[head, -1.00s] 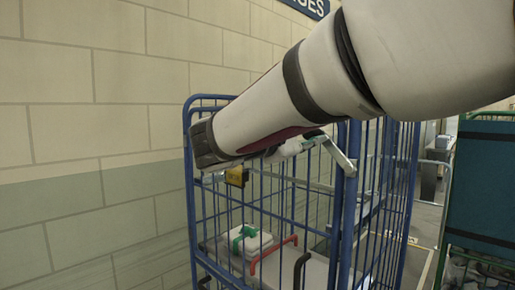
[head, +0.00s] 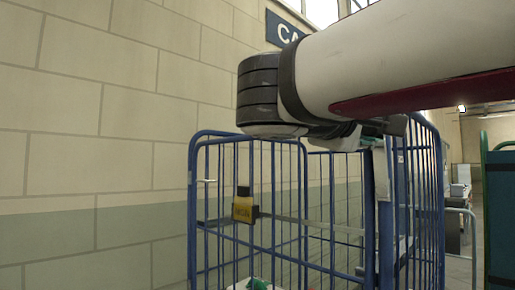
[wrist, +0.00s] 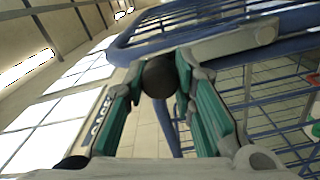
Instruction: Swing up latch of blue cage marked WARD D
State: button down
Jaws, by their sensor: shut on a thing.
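The blue cage (head: 300,145) stands in front of the wall. A small yellow tag (head: 244,210) hangs at its left side, its writing too small to read. My gripper (head: 392,127) is at the cage's top, near the right-hand post, partly hidden by my arm. In the wrist view my gripper (wrist: 160,72) has its green fingers closed around a dark round knob (wrist: 158,78). A grey metal latch bar (wrist: 235,42) shows just beyond the right finger, beside the blue top rail (wrist: 150,42). The joint between knob and bar is hidden.
A green-framed cage with a dark panel (head: 500,205) stands at the far right. A pale block wall (head: 90,120) is behind and left. A blue sign (head: 284,30) hangs above. A gap of floor lies between the cages.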

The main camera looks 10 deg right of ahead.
jog(key=shift+s+d+m+b, duration=0.2)
jog(key=shift+m+b, duration=0.1)
dwell(0.4)
jog(key=c, duration=1.3)
grip_release()
jog(key=shift+v, duration=6.15)
jog(key=shift+s, duration=0.15)
